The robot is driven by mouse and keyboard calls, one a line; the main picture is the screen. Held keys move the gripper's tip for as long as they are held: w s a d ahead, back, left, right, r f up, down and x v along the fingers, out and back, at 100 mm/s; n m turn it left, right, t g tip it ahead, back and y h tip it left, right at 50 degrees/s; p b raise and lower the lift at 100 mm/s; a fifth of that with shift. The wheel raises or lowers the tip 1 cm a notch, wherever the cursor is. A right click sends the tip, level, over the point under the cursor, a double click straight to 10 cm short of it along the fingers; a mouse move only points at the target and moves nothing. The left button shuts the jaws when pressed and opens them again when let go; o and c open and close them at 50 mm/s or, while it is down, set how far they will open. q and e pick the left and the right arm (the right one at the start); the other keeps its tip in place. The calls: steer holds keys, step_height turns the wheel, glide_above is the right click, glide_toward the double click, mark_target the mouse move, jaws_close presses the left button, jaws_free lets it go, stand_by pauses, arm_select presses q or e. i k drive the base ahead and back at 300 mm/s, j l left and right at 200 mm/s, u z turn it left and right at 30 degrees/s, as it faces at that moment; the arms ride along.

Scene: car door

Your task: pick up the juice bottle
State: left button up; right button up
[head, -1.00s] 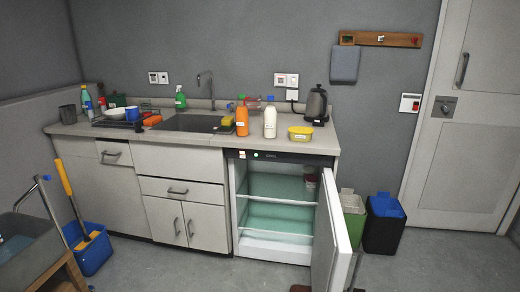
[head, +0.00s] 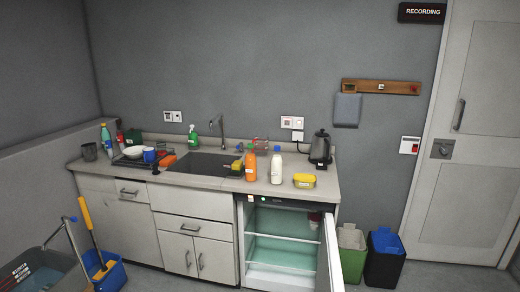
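A yellow tub (head: 304,181) sits further right near the counter's front edge. Neither of my grippers shows in the head view.
The fridge door (head: 330,245) stands open below the counter. A dark kettle (head: 320,148) is at the back right. Dishes and a sink (head: 200,163) lie to the left. Green and blue bins (head: 384,258) stand right of the fridge; a blue bucket (head: 104,270) stands at left.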

mark_target(251, 174)
steer(key=k+l, duration=0.1)
steer(key=l, duration=0.4)
steer(key=k+l, duration=0.1)
steer(key=l, duration=0.4)
steer(key=k+l, duration=0.1)
steer(key=l, duration=0.4)
steer(key=k+l+u, duration=0.1)
steer(key=l, duration=0.35)
steer(key=i+j+z, duration=0.1)
steer(key=i+j, duration=0.45)
steer(key=i+j+z, duration=0.1)
steer(key=i+j, duration=0.55)
steer(key=i+j+z, duration=0.1)
steer(key=i+j, duration=0.55)
steer(key=i+j+z, duration=0.1)
steer(key=i+j, duration=0.45)
steer(key=j, duration=0.15)
